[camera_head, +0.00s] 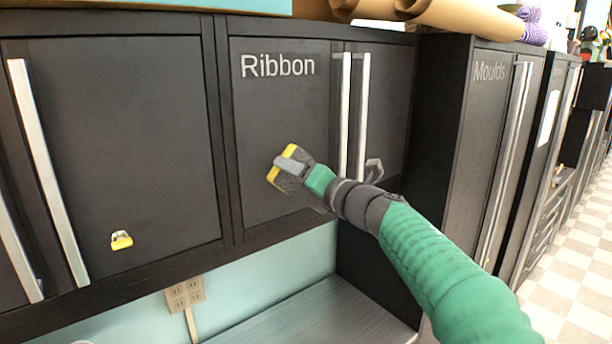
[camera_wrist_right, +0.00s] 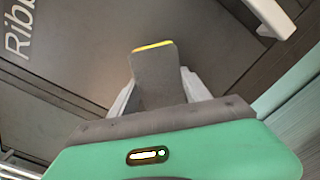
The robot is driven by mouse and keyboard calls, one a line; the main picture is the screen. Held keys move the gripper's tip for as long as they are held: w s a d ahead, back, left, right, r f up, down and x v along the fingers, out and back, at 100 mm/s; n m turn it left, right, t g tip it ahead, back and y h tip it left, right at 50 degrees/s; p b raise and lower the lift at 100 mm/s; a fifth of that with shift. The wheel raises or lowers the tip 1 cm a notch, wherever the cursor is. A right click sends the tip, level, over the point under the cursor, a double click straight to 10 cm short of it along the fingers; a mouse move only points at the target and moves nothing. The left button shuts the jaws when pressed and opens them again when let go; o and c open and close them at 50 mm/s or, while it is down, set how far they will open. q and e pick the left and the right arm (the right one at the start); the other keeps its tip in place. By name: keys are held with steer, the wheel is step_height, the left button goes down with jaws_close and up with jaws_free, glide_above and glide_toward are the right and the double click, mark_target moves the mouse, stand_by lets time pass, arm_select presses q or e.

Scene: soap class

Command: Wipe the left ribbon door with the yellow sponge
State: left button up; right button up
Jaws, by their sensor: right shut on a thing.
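The left ribbon door (camera_head: 262,130) is a dark grey cabinet panel labelled "Ribbon", with a pale vertical handle (camera_head: 345,115) on its right side. My right gripper (camera_head: 292,172) is in front of its lower middle part. It is shut on the sponge (camera_head: 288,151), which shows yellow edges and a grey face. In the wrist view the sponge (camera_wrist_right: 157,75) stands between the fingers, with a yellow strip at its far end close to the door (camera_wrist_right: 85,55). I cannot tell whether the sponge touches the door. My left gripper is not in view.
The right ribbon door (camera_head: 392,90) has its own handle beside the first. Another dark door (camera_head: 125,130) on the left bears a small yellow object (camera_head: 121,240). A grey counter (camera_head: 315,315) and outlet (camera_head: 185,293) lie below. The Moulds cabinet (camera_head: 480,140) stands right.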

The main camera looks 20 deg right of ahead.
steer(key=shift+s+a, duration=0.1)
steer(key=shift+a, duration=0.4)
steer(key=b+v, duration=0.1)
steer(key=v, duration=0.4)
steer(key=shift+s+d+b, duration=0.2)
steer(key=shift+s+b, duration=0.15)
steer(key=shift+f, duration=0.1)
steer(key=v, duration=0.3)
steer(key=shift+s+a+b, duration=0.15)
steer(key=shift+s+b, duration=0.05)
steer(key=shift+b, duration=0.1)
